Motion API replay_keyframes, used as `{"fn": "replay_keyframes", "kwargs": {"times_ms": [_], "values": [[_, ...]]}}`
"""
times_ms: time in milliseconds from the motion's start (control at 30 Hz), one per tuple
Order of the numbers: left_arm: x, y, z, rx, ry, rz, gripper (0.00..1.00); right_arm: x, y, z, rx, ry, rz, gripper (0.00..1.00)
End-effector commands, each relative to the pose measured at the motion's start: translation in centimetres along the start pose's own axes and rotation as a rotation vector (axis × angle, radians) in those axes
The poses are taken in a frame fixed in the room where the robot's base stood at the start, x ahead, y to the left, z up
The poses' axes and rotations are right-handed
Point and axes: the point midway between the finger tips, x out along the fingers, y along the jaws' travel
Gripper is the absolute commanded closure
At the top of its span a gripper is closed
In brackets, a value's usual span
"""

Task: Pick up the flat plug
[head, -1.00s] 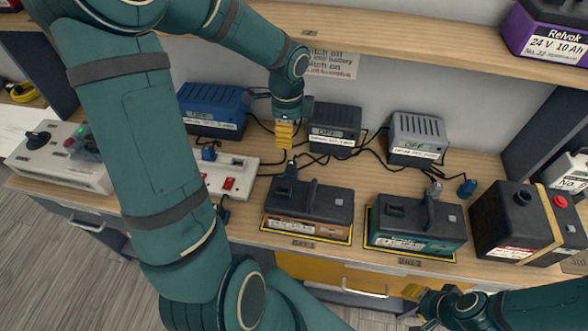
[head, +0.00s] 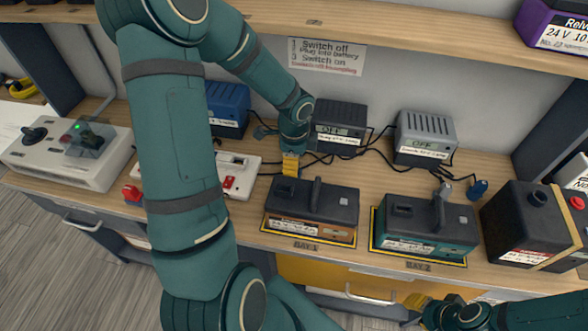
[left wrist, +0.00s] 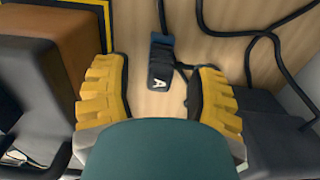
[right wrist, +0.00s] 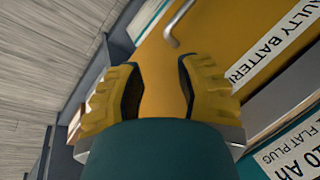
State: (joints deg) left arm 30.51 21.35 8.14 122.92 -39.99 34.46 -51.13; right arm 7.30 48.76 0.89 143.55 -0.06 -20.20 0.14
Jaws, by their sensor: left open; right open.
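A dark flat-looking plug marked "A" (left wrist: 161,75), with a blue end, lies on the wooden bench in the left wrist view. It sits between the spread yellow fingers of my left gripper (left wrist: 160,98), apart from both; I cannot tell for certain that it is the flat plug. In the head view my left gripper (head: 290,165) is open behind the Bay 1 battery (head: 310,208) and hides this plug. A grey plug (head: 445,190) and a blue plug (head: 478,189) show near the Bay 2 battery (head: 425,225). My right gripper (right wrist: 158,90) is open and empty before the bench front.
Three chargers stand at the back: blue (head: 228,108), black (head: 340,127) and grey (head: 425,138). Black cables run across the bench between chargers and batteries. A power strip with red switches (head: 238,178) lies partly behind my left arm. A shelf (head: 400,32) overhangs the back.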

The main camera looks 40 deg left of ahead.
Motion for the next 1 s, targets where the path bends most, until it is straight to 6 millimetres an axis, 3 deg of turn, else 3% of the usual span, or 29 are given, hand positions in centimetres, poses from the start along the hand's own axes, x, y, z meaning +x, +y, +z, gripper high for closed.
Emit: {"fn": "replay_keyframes", "kwargs": {"times_ms": [267, 367, 433, 467, 1000], "values": [[0.58, 0.00, -0.01, 0.000, 0.001, -0.001, 0.43, 0.17, 0.06, -0.05, 0.000, 0.002, 0.000, 0.66], [0.57, 0.00, -0.02, 0.000, 0.001, -0.001, 0.72, 0.16, 0.06, -0.05, 0.000, 0.002, 0.000, 0.66], [0.56, 0.00, -0.02, 0.000, 0.001, -0.001, 0.96, 0.17, 0.06, -0.05, 0.000, 0.002, 0.000, 0.66], [0.56, 0.00, -0.02, 0.000, 0.001, -0.001, 1.00, 0.17, 0.06, -0.04, 0.000, 0.001, 0.000, 0.66], [0.20, 0.03, -0.02, 0.000, 0.001, 0.000, 1.00, 0.00, 0.00, -0.03, 0.000, 0.001, 0.000, 0.66]]}}
